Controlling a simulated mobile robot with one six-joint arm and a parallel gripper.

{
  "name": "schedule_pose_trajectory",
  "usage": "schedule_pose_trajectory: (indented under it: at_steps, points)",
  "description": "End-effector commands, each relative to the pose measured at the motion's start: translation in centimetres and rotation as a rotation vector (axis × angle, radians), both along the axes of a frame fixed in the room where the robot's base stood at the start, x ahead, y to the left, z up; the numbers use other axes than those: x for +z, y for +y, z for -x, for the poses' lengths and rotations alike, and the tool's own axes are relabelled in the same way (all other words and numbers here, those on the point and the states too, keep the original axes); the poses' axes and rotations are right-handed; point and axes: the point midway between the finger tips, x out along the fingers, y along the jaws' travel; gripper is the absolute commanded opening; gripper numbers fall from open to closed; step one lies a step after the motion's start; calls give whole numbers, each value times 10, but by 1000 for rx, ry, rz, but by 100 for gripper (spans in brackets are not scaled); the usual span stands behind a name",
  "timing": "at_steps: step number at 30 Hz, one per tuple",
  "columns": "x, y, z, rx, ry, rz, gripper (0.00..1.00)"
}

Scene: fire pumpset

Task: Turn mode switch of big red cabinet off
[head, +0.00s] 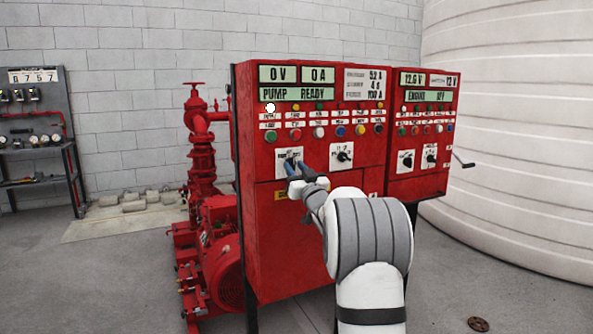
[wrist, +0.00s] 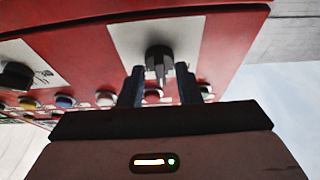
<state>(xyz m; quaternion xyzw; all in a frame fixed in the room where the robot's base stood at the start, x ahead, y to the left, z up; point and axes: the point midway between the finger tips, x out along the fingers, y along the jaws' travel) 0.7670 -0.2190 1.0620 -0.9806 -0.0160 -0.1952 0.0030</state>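The big red cabinet (head: 262,235) stands in the middle of the head view, with displays reading "PUMP READY". Two black rotary switches on white plates sit on its front below the buttons. The left switch (head: 289,158) is partly hidden by my gripper (head: 294,169); the right switch (head: 342,156) is clear of it. In the wrist view, the black switch knob (wrist: 159,60) shows between the two dark fingers of my gripper (wrist: 160,84), with a gap on each side. My gripper is open. Labels around the knob are too small to read.
A smaller red cabinet (head: 422,140) with two switches and a side crank (head: 463,160) adjoins on the right. A red pump (head: 215,240) stands at the left. A white tank (head: 510,130) fills the right side. Coloured buttons (head: 319,132) lie just above the switches.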

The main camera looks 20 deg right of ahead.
Motion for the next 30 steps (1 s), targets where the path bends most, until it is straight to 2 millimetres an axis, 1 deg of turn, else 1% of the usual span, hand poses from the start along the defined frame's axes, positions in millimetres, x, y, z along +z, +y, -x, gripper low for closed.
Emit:
schedule_pose_trajectory:
  at_steps: [8,11,21,25,30]
  points:
    - [-1,0,2,0,0,0,31]
    - [-5,-1,10,-1,2,-1,31]
    - [-25,-2,59,-1,1,0,31]
    - [-29,-3,69,-1,1,-1,31]
    - [-30,-2,72,0,0,0,31]
